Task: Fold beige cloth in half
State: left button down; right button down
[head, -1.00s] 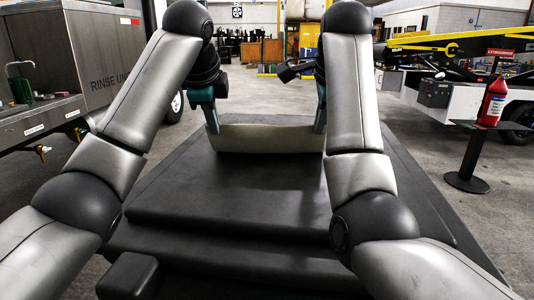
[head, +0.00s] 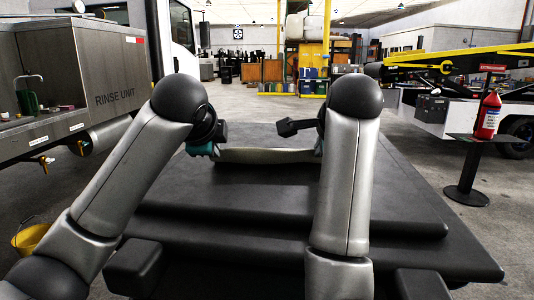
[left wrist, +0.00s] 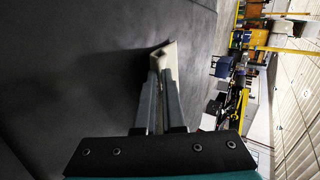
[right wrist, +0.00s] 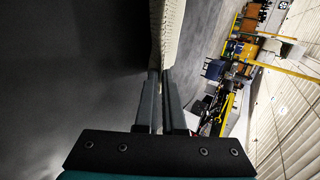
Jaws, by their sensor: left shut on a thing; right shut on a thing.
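The beige cloth (head: 266,155) is stretched between my two grippers at the far part of the dark surface in the head view. Its upper edge sags a little in the middle. My left gripper (left wrist: 161,85) is shut on the cloth, and a folded corner of the cloth (left wrist: 162,52) sticks out past its fingertips in the left wrist view. My right gripper (right wrist: 160,88) is shut on the cloth, which shows as a pale textured strip (right wrist: 168,35) in the right wrist view. In the head view the fingers are mostly hidden behind my arms.
The black padded surface (head: 240,195) in front of the cloth is bare. A rinse unit (head: 90,80) stands at the left, with a yellow bucket (head: 30,238) on the floor. A fire extinguisher (head: 488,115) on a stand is at the right.

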pick_arm(q)
jog(key=c, duration=0.7)
grip_release()
pick_arm(e)
jog(key=c, duration=0.7)
grip_release()
pick_arm(q)
jog(key=r, duration=0.1)
jog(key=s+r, duration=0.1)
jog(key=r, duration=0.1)
jog(key=shift+s+r, duration=0.15)
jog(key=shift+r, duration=0.1)
pick_arm(e)
jog(key=r, duration=0.1)
jog(key=s+r, duration=0.1)
jog(key=r, duration=0.1)
jog(key=shift+s+r, duration=0.15)
jog(key=shift+r, duration=0.05)
pick_arm(q)
jog(key=s+r, duration=0.4)
jog(key=r, duration=0.1)
jog(key=shift+s+r, duration=0.25)
jog(key=shift+s, duration=0.1)
pick_arm(e)
jog(key=s+r, duration=0.4)
jog(key=r, duration=0.1)
jog(key=shift+s+r, duration=0.25)
jog(key=shift+s, duration=0.1)
